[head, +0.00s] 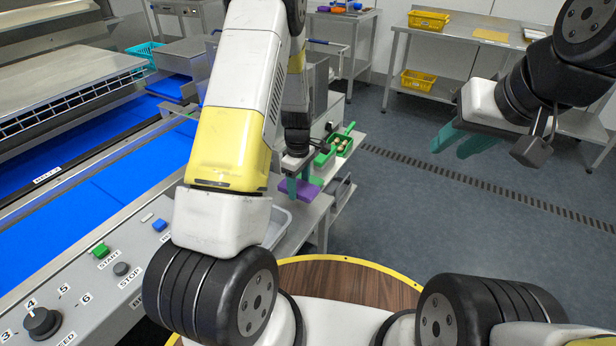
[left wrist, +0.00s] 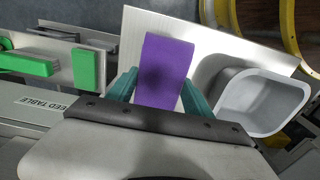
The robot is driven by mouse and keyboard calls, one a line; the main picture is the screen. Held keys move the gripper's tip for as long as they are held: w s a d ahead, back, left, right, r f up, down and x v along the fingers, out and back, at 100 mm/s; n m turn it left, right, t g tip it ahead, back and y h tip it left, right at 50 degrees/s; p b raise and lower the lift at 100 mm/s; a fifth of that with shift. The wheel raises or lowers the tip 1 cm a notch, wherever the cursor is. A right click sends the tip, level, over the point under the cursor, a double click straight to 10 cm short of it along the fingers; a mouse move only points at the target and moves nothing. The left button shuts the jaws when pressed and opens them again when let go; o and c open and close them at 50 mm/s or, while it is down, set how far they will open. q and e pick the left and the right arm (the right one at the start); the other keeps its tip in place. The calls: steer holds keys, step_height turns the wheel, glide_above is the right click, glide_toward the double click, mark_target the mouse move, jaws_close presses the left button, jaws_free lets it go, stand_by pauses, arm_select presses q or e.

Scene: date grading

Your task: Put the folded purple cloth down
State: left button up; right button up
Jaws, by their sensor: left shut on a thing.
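The folded purple cloth (head: 308,189) is in my left gripper (head: 297,187), over the steel side table (head: 290,238) beside the conveyor. In the left wrist view the cloth (left wrist: 165,62) sits between the two teal fingers of the left gripper (left wrist: 158,92), which are shut on it. Its far end extends over bare steel table (left wrist: 208,35). I cannot tell whether the cloth touches the table. My right gripper (head: 462,141) is in the air over the floor at the right; its teal fingers are apart and empty.
A grey metal pan (left wrist: 264,100) stands right of the cloth in the left wrist view. Open floor (head: 430,220) lies to the right.

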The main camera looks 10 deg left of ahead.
arm_select(q)
steer(key=shift+f, duration=2.25)
